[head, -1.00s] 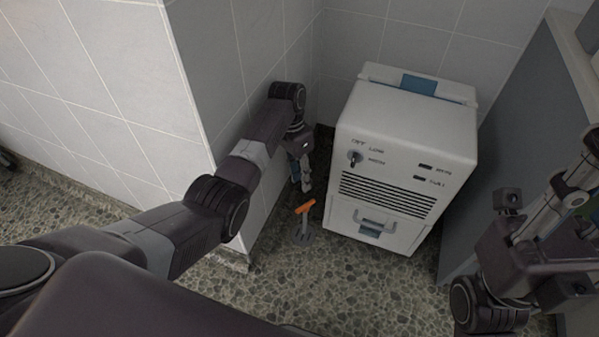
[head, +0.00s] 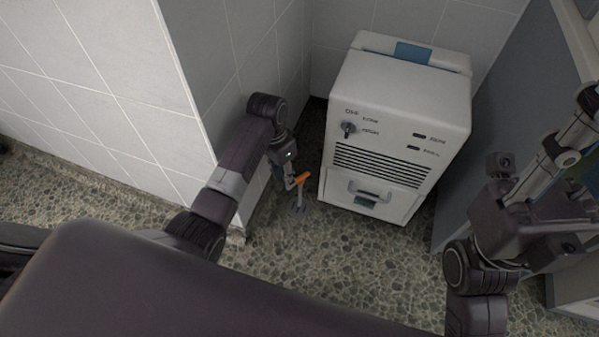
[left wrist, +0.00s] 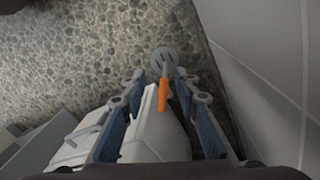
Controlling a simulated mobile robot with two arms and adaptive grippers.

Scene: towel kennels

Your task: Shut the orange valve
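The orange valve handle (head: 302,178) sits atop a thin grey post (head: 298,200) that rises from a small plate on the pebbled floor, between the tiled wall and the white machine. My left gripper (head: 292,184) is low beside the handle, at its left in the head view. In the left wrist view the gripper (left wrist: 160,76) is open, with the orange handle (left wrist: 163,94) between its two blue-padded fingers. A gap shows on each side, the right one narrower. I cannot tell whether anything touches.
A white machine (head: 401,90) with a knob, vents and a drawer stands just right of the valve. A tiled wall corner (head: 240,60) rises close on the left. A grey panel (head: 497,120) stands at the right. The floor in front (head: 340,265) is clear.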

